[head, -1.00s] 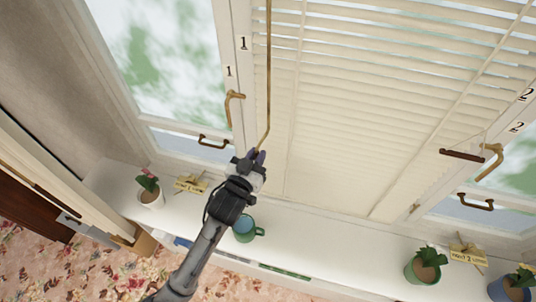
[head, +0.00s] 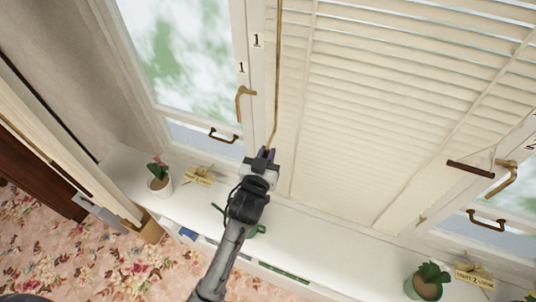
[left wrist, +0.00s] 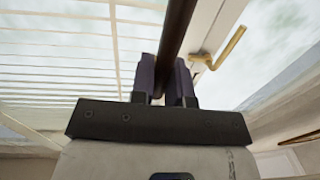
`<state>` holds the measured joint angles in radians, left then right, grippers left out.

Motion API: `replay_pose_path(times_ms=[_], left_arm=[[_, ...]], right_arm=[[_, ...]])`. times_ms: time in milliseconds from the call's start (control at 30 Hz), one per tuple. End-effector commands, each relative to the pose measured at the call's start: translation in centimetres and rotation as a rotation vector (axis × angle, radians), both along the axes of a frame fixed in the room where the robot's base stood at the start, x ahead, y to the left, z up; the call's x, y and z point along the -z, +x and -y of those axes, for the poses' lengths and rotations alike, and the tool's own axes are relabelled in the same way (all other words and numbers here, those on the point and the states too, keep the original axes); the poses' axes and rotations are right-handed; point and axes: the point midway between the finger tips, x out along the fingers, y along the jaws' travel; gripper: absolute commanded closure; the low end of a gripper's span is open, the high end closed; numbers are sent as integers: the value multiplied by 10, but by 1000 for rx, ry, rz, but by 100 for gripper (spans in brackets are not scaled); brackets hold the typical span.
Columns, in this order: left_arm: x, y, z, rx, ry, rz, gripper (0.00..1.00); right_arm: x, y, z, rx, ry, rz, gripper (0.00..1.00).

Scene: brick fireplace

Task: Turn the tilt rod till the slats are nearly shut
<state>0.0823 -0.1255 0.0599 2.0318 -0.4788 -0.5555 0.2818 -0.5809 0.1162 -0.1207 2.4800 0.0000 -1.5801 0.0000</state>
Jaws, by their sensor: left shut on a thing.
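The tilt rod (head: 277,80) is a thin brass-coloured rod hanging along the left side of the blind in the head view, bent near its lower end. In the left wrist view the rod (left wrist: 177,30) is dark and runs between the fingers. My left gripper (head: 266,154) is shut on the rod's lower end; its purple fingers (left wrist: 168,80) stand on both sides of it. The cream slats (head: 380,110) lie nearly flat in the lower part, while bright gaps show between the upper ones. The slats (left wrist: 60,50) also show bright gaps in the left wrist view. My right gripper is out of view.
A brass window handle (head: 243,100) is close left of the rod.

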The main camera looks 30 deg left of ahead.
Motion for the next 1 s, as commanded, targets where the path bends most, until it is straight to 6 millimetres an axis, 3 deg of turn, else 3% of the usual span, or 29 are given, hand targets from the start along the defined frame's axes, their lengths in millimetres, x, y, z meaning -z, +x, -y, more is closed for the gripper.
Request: replay_pose_path(times_ms=[267, 567, 1000], left_arm=[[-1, 0, -1, -1, 0, 1, 60], [1, -4, 1, 0, 0, 0, 60], [2, -59, 18, -1, -1, -1, 60]], right_arm=[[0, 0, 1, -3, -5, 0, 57], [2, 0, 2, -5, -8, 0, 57], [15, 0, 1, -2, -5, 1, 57]])
